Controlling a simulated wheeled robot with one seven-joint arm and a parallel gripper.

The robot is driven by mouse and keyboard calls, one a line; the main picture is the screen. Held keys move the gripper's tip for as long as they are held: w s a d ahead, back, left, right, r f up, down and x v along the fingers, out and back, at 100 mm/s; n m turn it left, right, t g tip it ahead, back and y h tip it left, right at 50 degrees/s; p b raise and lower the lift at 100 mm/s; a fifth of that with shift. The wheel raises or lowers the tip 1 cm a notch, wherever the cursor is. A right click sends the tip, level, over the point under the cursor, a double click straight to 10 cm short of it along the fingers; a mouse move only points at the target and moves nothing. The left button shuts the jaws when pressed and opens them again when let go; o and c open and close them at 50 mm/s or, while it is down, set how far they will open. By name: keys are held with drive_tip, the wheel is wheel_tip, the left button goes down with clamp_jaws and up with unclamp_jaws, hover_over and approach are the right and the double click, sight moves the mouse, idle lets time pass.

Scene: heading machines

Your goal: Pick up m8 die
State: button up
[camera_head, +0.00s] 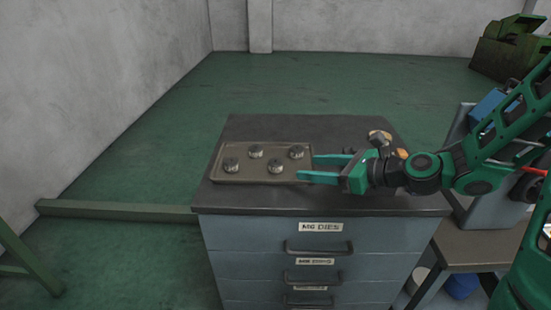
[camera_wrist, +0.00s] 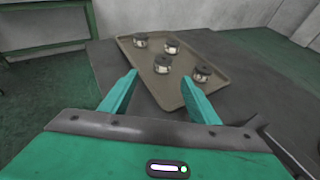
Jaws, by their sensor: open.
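Several small round metal dies stand apart on a shallow brown tray (camera_head: 221,158) on top of the cabinet. In the head view one die (camera_head: 296,152) is at the back right, one (camera_head: 275,167) at the front right, one (camera_head: 255,152) at the back and one (camera_head: 231,164) at the left. Which of them are m8 cannot be read. My gripper (camera_head: 305,168) is open and empty at the tray's right edge, its fingers pointing left. In the wrist view the fingers frame the near tray edge, with the nearest dies (camera_wrist: 161,63) (camera_wrist: 202,74) beyond the tips.
The grey cabinet (camera_head: 230,232) has a dark top and labelled drawers; the top label (camera_head: 320,227) seems to read M6 DIES. Orange-and-grey items (camera_head: 380,136) lie behind my gripper. A side table (camera_head: 470,245) stands right. The dark top behind the tray is clear.

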sight(281, 163)
drive_tip(key=shift+w+a, duration=0.1)
drive_tip(key=shift+w, duration=0.2)
drive_tip(key=x, duration=1.2)
drive_tip(key=shift+w+f, duration=0.1)
drive_tip(key=shift+w, duration=0.1)
clamp_jaws()
